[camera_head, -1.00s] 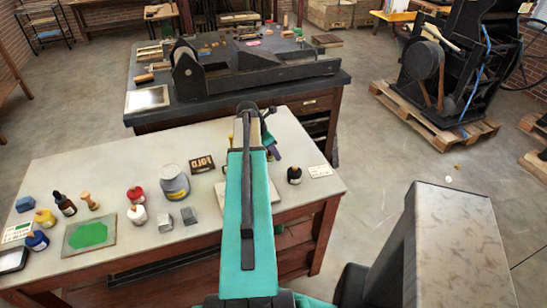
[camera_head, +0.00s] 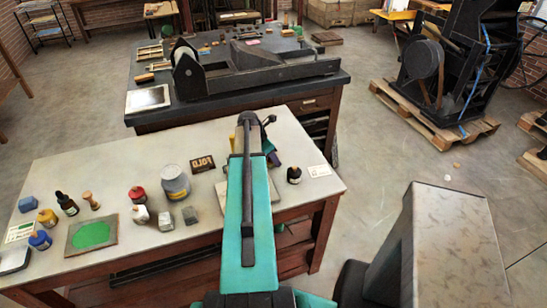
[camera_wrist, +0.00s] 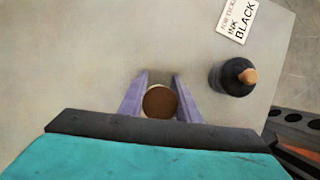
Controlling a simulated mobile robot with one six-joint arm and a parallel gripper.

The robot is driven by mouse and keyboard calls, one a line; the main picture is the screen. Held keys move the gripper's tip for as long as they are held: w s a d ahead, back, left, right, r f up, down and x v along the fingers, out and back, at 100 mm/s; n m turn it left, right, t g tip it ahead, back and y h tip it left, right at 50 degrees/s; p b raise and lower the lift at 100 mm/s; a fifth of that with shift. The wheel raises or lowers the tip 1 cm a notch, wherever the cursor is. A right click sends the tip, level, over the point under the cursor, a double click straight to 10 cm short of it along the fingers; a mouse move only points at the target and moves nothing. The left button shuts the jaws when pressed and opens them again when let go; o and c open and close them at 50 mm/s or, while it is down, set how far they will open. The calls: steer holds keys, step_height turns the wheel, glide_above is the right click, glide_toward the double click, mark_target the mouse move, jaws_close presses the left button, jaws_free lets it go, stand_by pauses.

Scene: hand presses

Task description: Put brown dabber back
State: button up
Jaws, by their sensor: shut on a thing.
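A brown round top, which looks like the brown dabber (camera_wrist: 160,101), sits between the two purple fingers of my gripper (camera_wrist: 161,80) in the wrist view. The gripper is shut on it, above the pale tabletop. Its lower part is hidden from above, so I cannot tell whether it touches the table. In the head view my arm hides the dabber, and only a little of the purple gripper (camera_head: 273,158) shows.
The pale table (camera_head: 100,165) holds several bottles, a grey can (camera_head: 174,185), a wooden-handled piece (camera_head: 91,200) and a green pad (camera_head: 91,235) on the left. A dark bench with a press (camera_head: 255,68) stands behind.

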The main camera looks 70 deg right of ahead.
steer(key=shift+f, duration=0.1)
steer(key=o, duration=1.1)
steer(key=shift+c, duration=0.2)
steer(key=shift+r, duration=0.2)
steer(key=b+v, duration=0.2)
steer(key=v, duration=1)
steer(key=shift+b, duration=0.4)
